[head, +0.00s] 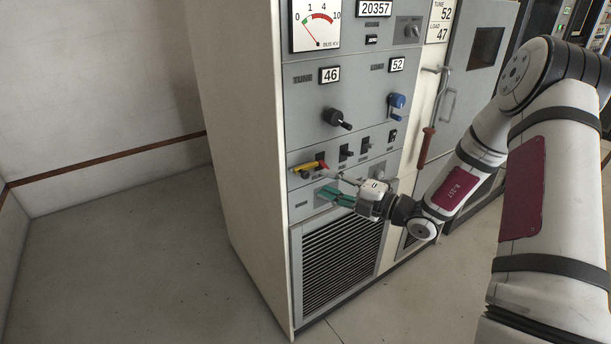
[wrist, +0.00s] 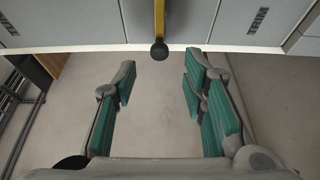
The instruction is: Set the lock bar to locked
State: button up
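In the wrist view a yellow bar (wrist: 159,18) ends in a dark round knob (wrist: 159,50), ahead of and between my fingers. A separate long lever with a red grip (head: 426,147) hangs down the cabinet's pale edge strip. I cannot tell from marking which one is the lock bar. My gripper (head: 337,194) is open, its teal pads (wrist: 162,85) wide apart and empty, just below and right of the yellow bar in the head view.
The panel carries a black knob (head: 336,118), a blue knob (head: 397,101) and small switches (head: 345,152) close above my gripper. A vent grille (head: 340,258) lies below. A grey door (head: 478,80) stands right. The floor at left (head: 140,265) is clear.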

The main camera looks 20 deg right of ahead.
aim_at(307, 176)
jog(key=x, duration=0.7)
jog(key=shift+w+a, duration=0.2)
jog(key=shift+a, duration=0.05)
grip_shut()
